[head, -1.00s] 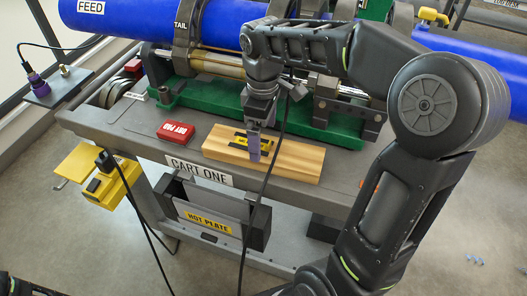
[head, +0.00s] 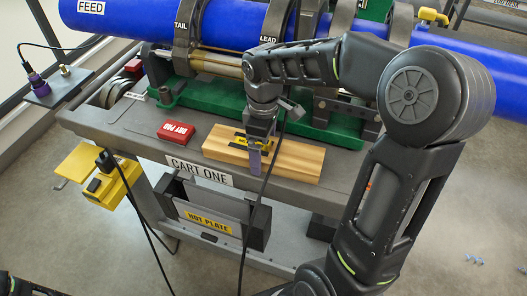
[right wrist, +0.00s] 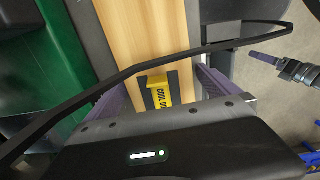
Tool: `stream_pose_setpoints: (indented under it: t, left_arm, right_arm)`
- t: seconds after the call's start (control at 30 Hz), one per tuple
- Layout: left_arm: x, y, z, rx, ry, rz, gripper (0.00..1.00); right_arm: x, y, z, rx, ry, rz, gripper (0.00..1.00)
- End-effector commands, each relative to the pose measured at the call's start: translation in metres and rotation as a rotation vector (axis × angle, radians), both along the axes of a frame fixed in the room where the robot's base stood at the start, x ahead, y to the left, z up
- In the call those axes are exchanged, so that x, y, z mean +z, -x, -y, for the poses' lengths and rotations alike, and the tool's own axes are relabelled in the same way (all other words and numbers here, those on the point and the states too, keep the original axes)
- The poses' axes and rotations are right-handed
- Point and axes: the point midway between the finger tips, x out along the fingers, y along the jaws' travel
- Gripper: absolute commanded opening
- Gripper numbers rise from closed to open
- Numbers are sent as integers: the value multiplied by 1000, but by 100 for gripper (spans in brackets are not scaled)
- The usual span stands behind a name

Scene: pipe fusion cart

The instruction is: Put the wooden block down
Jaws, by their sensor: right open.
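The wooden block (head: 298,161) lies flat on the cart's grey top, near the front edge. In the right wrist view the block (right wrist: 135,35) runs up between my fingers, with a black band and a yellow label partly reading "COOL". My right gripper (head: 254,164) is over the left half of the block, open. Its purple fingers stand on either side of the block in the right wrist view (right wrist: 158,90). One finger shows in front of the block in the head view; the other is hidden. My left gripper (right wrist: 268,60) seems to show small at the right wrist view's edge, its jaws unclear.
A red "DRY POD" box (head: 176,131) lies left of the block. The green machine bed (head: 330,128) and blue pipe (head: 130,18) are behind. A black cable (head: 269,165) passes by the gripper. The cart's front edge is close, with the hot plate holder (head: 210,210) below.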

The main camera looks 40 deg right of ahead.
Motion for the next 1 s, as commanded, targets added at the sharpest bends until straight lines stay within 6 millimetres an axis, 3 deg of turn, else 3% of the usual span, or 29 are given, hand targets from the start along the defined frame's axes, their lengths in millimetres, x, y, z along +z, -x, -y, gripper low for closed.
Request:
stream_pose_setpoints:
  t: [0.3,1.0]
  left_arm:
    - [0,0,0,0,0,0,100]
    - [0,0,0,0,0,0,100]
  right_arm:
    - [0,0,0,0,0,0,100]
    - [0,0,0,0,0,0,43]
